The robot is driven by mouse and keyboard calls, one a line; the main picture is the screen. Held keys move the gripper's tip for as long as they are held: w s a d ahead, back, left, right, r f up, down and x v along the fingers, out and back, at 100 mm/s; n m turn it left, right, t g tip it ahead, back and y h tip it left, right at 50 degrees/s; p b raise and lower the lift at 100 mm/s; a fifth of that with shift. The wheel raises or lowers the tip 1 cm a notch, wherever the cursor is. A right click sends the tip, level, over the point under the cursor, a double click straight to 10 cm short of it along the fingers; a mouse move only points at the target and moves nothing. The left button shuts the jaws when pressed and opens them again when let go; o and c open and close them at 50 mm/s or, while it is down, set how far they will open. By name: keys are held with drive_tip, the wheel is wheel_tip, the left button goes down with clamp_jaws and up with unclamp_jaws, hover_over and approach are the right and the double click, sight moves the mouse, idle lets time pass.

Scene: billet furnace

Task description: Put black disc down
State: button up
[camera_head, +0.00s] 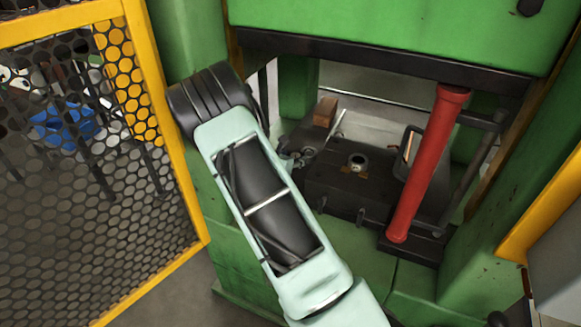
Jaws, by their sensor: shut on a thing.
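My gripper (299,157) shows only in part, as small dark and grey metal parts beside my pale arm, at the left end of the black die block (345,190). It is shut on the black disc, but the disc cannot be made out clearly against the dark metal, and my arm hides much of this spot. A small round dark ring with a grey centre (358,162) sits on top of the block, right of my gripper and apart from it. Whether the held disc touches the block cannot be told.
The green press frame (400,35) surrounds the block above and at both sides. A red cylinder (428,165) leans at the right. A brown block (325,111) stands behind. A yellow-framed mesh guard (85,160) stands at left, and a yellow rail (540,210) at right.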

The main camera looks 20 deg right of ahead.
drive_tip(key=shift+w+f, duration=0.3)
drive_tip(key=shift+w+f+b, duration=0.2)
drive_tip(key=shift+f+b, duration=0.2)
drive_tip(key=shift+f, duration=1.25)
drive_tip(key=shift+f, duration=0.15)
drive_tip(key=o, duration=1.5)
drive_tip(key=shift+s+a, duration=0.1)
